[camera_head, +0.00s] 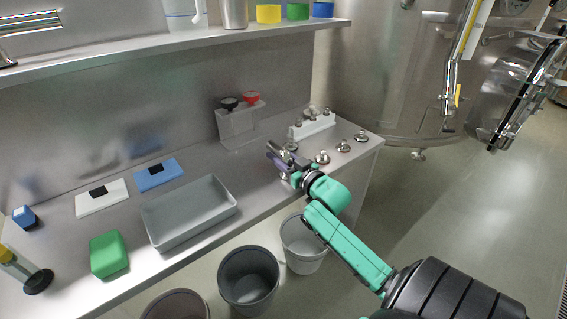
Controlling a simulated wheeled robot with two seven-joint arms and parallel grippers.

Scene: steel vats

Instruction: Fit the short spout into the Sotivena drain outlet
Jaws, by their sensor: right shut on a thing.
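My right gripper (279,156) reaches over the steel counter's right part from the lower right. It is shut on a small metal fitting, mostly hidden by the fingers; I cannot tell whether it is the short spout. Several small metal fittings stand on the counter close by, one (321,158) just right of the gripper and others (343,146) further right. A large steel vat (385,75) stands behind the counter, with a small outlet fitting (418,155) low at its base. No name is legible, so I cannot tell which outlet is Sotivena. My left gripper is not in view.
A white rack (312,126) with metal pieces stands behind the fittings. A grey tray (190,212) lies left. Bins (249,279) stand below the front edge. Floor on the right is clear.

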